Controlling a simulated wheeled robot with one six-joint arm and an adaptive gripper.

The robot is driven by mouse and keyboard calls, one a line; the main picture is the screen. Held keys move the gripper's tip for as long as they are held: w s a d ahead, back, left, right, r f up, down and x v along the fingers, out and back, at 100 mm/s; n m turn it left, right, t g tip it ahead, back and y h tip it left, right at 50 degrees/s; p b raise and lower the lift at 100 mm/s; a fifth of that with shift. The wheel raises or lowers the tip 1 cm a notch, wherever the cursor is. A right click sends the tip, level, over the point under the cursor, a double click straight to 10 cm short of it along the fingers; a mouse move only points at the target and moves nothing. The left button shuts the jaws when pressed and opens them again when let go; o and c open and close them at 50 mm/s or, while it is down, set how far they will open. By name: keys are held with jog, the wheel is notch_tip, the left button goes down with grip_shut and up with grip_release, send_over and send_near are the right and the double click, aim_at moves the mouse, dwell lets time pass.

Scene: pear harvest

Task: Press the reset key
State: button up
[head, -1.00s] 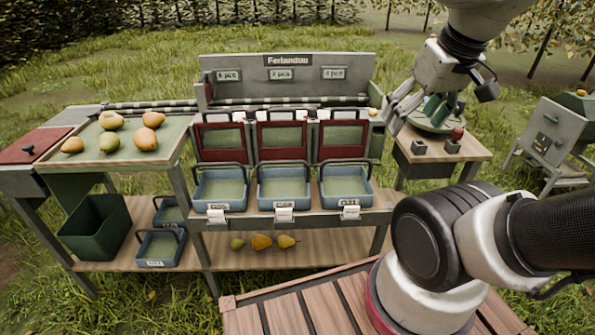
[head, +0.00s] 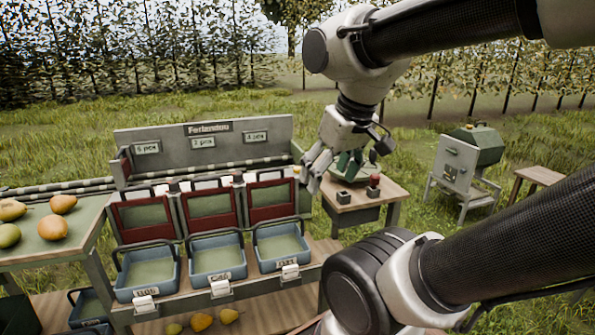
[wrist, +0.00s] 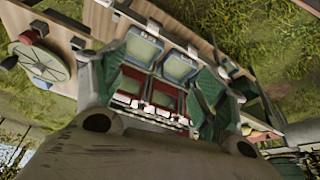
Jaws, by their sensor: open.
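No key with a readable reset label shows. On the wooden side table (head: 385,205) sit two small dark blocks, the left one (head: 343,197) and the right one (head: 373,192). A red knob (head: 374,180) shows at the right block; I cannot tell whether it is on it or behind it. It appears to show in the wrist view too (wrist: 40,27), beside a pale round disc (wrist: 40,62). My gripper (head: 316,172) hangs left of these in the head view, near the table's back left corner. Its green-padded fingers are spread and empty in the wrist view (wrist: 160,75).
The sorting stand has a sign board (head: 205,150), red flaps and three blue crates, the right one (head: 281,265) nearest the side table. Pears (head: 52,228) lie on a tray at left. A grey-green machine (head: 468,170) stands beyond the table, with grass between.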

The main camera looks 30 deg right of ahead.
grip_shut()
dwell(1.3)
